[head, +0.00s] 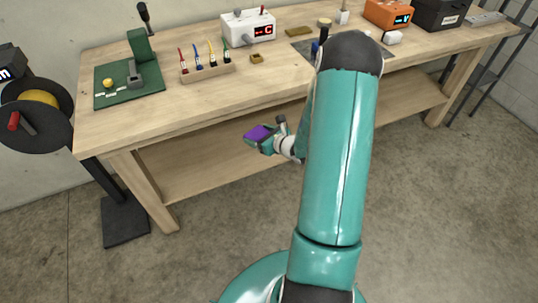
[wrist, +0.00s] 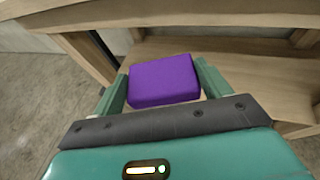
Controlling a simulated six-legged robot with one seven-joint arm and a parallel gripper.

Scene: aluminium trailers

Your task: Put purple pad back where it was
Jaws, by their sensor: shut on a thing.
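The purple pad (wrist: 162,80) is a small rectangular block. My gripper (wrist: 163,84) is shut on it, with one green finger at each side in the wrist view. In the head view the purple pad (head: 258,132) is held in my gripper (head: 262,139) in front of the workbench, lower than its top. The place where the pad was cannot be told from these frames.
The wooden workbench (head: 115,117) has a lower shelf (head: 200,173). On top are a green mat (head: 150,95) with a press, a tool rack (head: 208,74), a white box with a red display (head: 248,27), and an orange box (head: 387,12). A reel stand (head: 125,221) stands at left.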

